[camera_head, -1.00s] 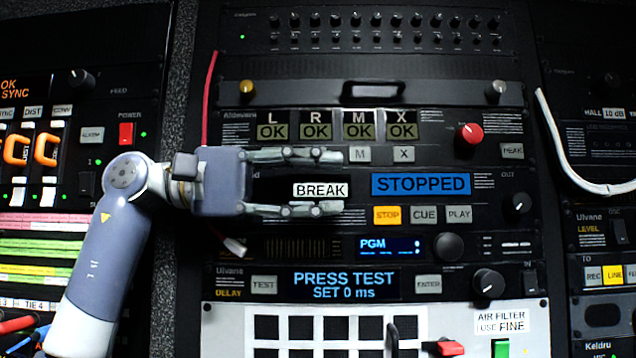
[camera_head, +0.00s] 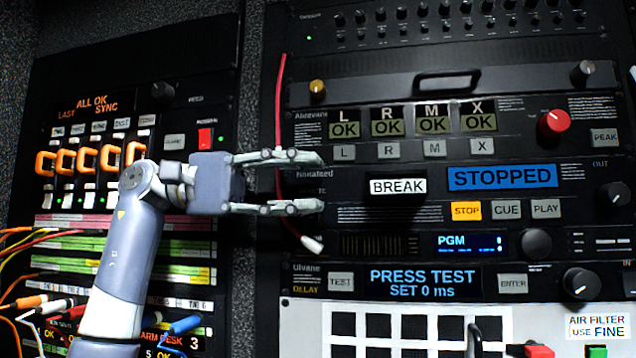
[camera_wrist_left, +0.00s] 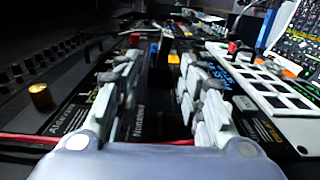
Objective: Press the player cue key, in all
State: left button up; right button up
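The CUE key (camera_head: 507,210) is a grey key between the lit orange STOP key (camera_head: 466,211) and the PLAY key (camera_head: 546,209), under the blue STOPPED display (camera_head: 502,177) of the player. My left gripper (camera_head: 322,183) is open and empty in front of the left end of the player panel, its fingers pointing right, with a clear gap between it and the CUE key. The left wrist view shows its two fingers (camera_wrist_left: 158,90) apart, with the panel stretching away beyond them. My right gripper is in neither view.
A BREAK label (camera_head: 398,186) sits between the gripper and the keys. A red cable (camera_head: 279,100) with a white end hangs behind the gripper. Knobs project from the rack, including a red knob (camera_head: 553,123) and a dark knob (camera_head: 536,243). Patch cables (camera_head: 30,240) crowd the lower left.

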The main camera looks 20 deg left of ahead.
aim_at(500, 209)
jog(key=k+l, duration=0.3)
jog(key=k, duration=0.15)
jog(key=k+l, duration=0.65)
jog(key=k, duration=0.25)
